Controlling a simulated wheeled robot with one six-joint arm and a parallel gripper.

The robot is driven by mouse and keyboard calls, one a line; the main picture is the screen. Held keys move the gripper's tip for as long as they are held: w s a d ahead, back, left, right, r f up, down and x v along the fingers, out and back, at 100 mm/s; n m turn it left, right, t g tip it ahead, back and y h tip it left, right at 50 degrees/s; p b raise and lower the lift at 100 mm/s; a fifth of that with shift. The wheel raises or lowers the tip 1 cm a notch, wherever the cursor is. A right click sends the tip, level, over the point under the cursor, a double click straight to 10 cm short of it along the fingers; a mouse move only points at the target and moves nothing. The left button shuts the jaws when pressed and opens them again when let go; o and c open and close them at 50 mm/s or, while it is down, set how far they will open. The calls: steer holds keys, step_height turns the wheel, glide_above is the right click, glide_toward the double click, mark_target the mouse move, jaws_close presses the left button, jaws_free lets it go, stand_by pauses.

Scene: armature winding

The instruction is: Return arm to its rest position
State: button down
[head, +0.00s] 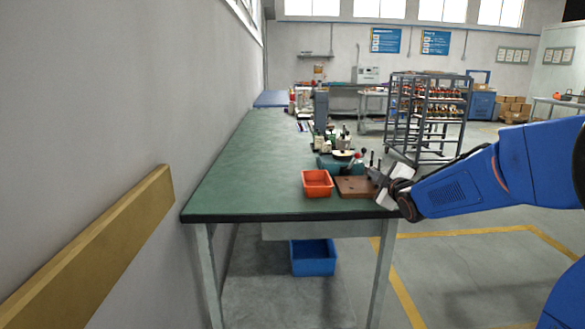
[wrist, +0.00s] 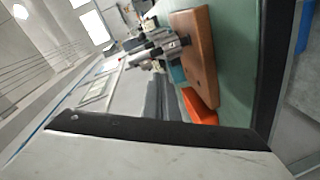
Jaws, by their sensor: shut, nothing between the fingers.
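My blue arm reaches in from the right in the head view. My gripper (head: 378,173) is at its end, beside the right edge of the green workbench (head: 235,165), close to a brown wooden block (head: 353,188). It is shut with nothing in it. Whether its tips touch the block cannot be told. The wrist view is tilted; the brown block (wrist: 196,52) shows there with grey metal parts next to it, and a large pale surface with a dark edge fills the bottom.
An orange-red bin (head: 317,184) sits left of the block; it also shows in the wrist view (wrist: 198,106). Small tools and bottles stand behind. A blue bin (head: 313,258) is under the bench. A wall is at left; a rack (head: 427,115) stands beyond. Floor at right is clear.

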steer(key=s+f+m+g, duration=0.4)
steer(key=s, duration=1.1)
steer(key=s+a+f+m+g+h, duration=0.1)
steer(key=s+f+m+g, duration=0.3)
steer(key=s, duration=1.2)
steer(key=s+f+m+g, duration=0.3)
steer(key=s+f+m, duration=0.2)
steer(key=s, duration=1.1)
steer(key=shift+a+f+g+h, duration=0.2)
steer(key=shift+a+g+h, duration=0.1)
steer(key=shift+g+h, duration=0.1)
